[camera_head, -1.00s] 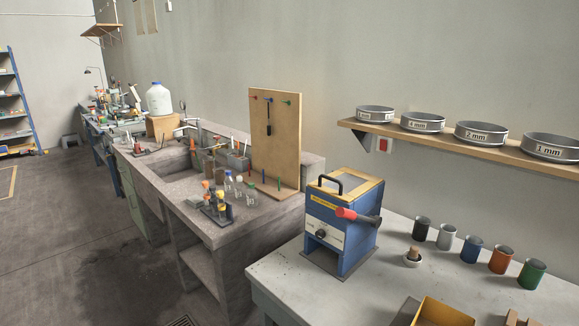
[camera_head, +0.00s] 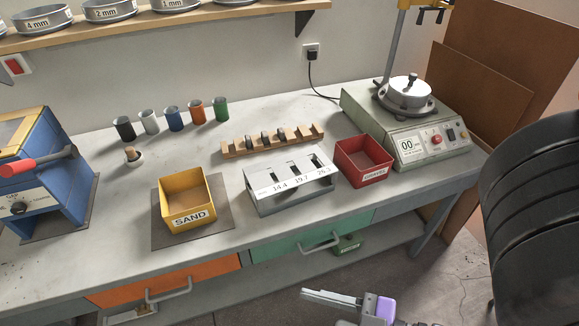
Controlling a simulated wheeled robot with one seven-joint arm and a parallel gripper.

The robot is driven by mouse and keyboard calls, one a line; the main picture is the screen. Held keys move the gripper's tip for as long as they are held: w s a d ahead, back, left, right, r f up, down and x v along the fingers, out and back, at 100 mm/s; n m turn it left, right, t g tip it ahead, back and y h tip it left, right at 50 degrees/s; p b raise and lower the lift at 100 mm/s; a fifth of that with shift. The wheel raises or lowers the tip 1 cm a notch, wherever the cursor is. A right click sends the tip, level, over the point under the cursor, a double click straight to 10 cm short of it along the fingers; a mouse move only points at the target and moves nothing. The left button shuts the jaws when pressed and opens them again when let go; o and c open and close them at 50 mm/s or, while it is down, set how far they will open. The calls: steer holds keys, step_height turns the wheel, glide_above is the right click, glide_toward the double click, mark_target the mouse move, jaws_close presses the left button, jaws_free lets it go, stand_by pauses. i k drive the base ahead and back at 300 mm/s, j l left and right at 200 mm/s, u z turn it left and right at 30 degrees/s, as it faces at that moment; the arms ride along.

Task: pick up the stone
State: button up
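A wooden rack (camera_head: 272,141) on the bench holds several small dark upright pieces, too small to identify. The insides of the yellow SAND box (camera_head: 188,202) and the red box (camera_head: 363,161) show no clear stone. Part of my gripper (camera_head: 345,302), grey with a purple piece, shows at the bottom edge, low in front of the bench and apart from everything on it. Most of it is cut off, so its opening cannot be read.
A grey slotted gauge (camera_head: 290,186) stands between the boxes. A blue machine (camera_head: 42,170) is left, a sieve shaker (camera_head: 405,125) right. A large black ribbed shape (camera_head: 535,210) fills the right edge.

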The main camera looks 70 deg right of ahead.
mark_target(281, 133)
steer(key=z, duration=1.25)
